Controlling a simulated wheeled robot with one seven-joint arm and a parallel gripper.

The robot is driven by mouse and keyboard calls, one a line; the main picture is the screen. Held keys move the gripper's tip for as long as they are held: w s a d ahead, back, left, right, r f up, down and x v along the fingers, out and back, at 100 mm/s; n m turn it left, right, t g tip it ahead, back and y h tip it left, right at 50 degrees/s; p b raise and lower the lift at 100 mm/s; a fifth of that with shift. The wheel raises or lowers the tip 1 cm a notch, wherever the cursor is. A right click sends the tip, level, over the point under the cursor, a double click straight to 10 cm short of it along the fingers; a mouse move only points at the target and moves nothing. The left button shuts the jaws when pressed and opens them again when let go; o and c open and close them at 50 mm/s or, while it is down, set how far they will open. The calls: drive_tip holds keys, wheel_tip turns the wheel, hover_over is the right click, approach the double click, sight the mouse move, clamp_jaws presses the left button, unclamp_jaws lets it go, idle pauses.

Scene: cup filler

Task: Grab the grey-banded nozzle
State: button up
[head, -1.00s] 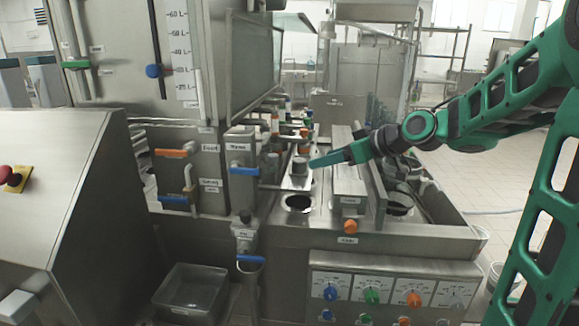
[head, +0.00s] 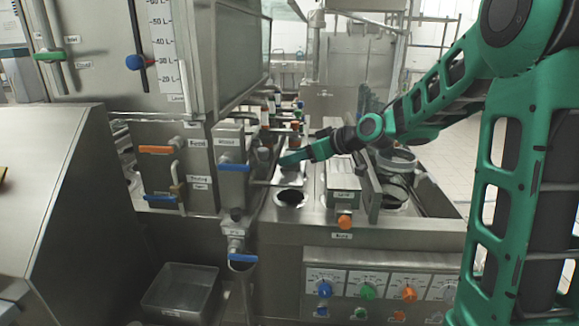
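A short grey cylinder, which looks like the grey-banded nozzle (head: 290,169), stands on the metal strip behind a round dark hole in the steel counter. The gap between the fingers does not show. Further back in the same row stand several nozzles with coloured bands, one of them orange-red (head: 295,127).
A raised steel box (head: 342,180) and an upright plate stand right of the row. The round hole (head: 290,197) lies in front. A control panel (head: 378,290) faces me.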

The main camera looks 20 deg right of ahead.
drive_tip(key=x, duration=0.2)
drive_tip(key=shift+w+a+f, duration=0.1)
drive_tip(key=shift+w+f, duration=0.05)
drive_tip(key=shift+w, duration=0.05)
clamp_jaws()
